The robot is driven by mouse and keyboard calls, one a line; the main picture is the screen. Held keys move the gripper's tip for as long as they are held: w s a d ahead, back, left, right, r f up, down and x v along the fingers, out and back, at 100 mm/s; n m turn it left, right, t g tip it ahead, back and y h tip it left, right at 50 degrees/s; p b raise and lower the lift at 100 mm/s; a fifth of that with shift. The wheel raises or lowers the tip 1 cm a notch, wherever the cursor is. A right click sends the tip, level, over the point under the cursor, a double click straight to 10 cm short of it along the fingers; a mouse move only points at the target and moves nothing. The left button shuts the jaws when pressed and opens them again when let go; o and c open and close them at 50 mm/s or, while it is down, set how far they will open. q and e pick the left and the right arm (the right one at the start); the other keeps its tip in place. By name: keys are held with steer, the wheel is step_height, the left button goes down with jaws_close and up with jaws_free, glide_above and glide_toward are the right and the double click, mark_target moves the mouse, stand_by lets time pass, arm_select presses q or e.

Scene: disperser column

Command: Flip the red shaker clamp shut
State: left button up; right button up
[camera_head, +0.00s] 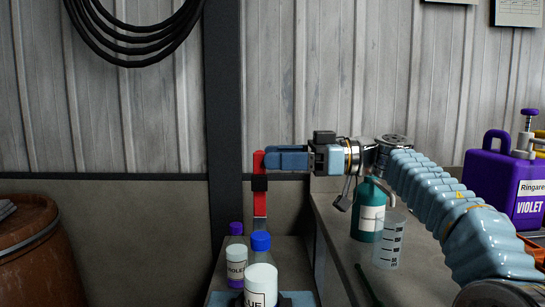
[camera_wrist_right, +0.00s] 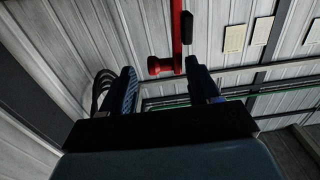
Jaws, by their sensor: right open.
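The red shaker clamp (camera_head: 260,203) stands upright behind the bottles, a red bar with a black block across it. Its top lies just left of my right gripper (camera_head: 270,160), which points left and is open. In the right wrist view the red clamp (camera_wrist_right: 177,35) hangs into the gap between the two fingers of my right gripper (camera_wrist_right: 162,80), nearer the right finger. Whether it touches a finger I cannot tell. The clamp's base is hidden behind the bottles. My left gripper is not in view.
A blue-capped bottle (camera_head: 261,275) and a violet-capped bottle (camera_head: 236,262) stand below the clamp. On the right counter are a teal bottle (camera_head: 369,215), a clear measuring beaker (camera_head: 388,245) and a violet canister (camera_head: 500,180). A barrel (camera_head: 40,255) stands at left.

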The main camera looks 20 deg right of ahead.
steer(key=shift+w+a, duration=0.2)
steer(key=shift+a, duration=0.45)
steer(key=shift+c, duration=0.2)
jaws_close()
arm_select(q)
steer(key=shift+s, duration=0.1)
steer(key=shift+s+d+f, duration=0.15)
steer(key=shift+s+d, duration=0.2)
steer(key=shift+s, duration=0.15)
arm_select(e)
steer(key=shift+s+r, duration=0.1)
steer(key=shift+s, duration=0.1)
